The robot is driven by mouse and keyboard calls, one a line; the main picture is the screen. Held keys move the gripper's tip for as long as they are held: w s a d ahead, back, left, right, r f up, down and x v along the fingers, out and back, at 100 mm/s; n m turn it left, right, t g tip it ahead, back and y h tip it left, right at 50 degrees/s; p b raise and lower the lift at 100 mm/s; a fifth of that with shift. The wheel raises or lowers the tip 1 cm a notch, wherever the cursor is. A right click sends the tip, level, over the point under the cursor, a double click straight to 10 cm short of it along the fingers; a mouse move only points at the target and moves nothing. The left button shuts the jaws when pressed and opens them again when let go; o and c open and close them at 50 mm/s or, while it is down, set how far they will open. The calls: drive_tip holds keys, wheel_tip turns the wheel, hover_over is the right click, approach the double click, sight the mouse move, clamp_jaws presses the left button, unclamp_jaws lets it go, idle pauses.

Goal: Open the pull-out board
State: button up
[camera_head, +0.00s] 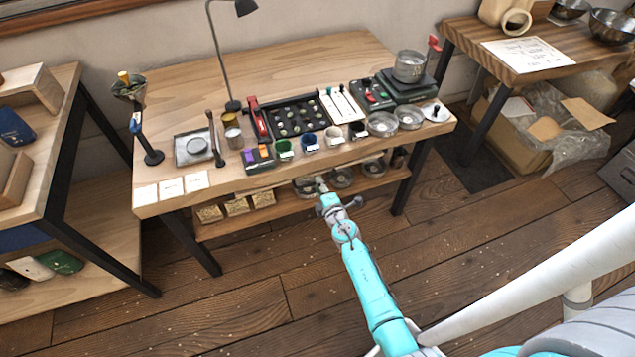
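The wooden work table (340,171) stands in the middle with many tasting items on its top. I cannot make out a separate pull-out board; its front edge may be part of the table's front or hidden by my arm. My gripper (321,185) is at the end of the turquoise arm, just in front of and below the table's front edge, near its middle. It is small in the picture, and I cannot tell whether its fingers are open or touching anything.
A lower shelf (283,208) holds small tan boxes (236,205) and bowls. Cups (334,137), glass dishes (382,124), white cards (171,187) and a lamp (233,105) crowd the tabletop. Side tables flank it. The wooden floor (230,310) in front is clear.

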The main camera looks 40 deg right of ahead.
drive_tip(key=shift+x, duration=1.2)
clamp_jaws()
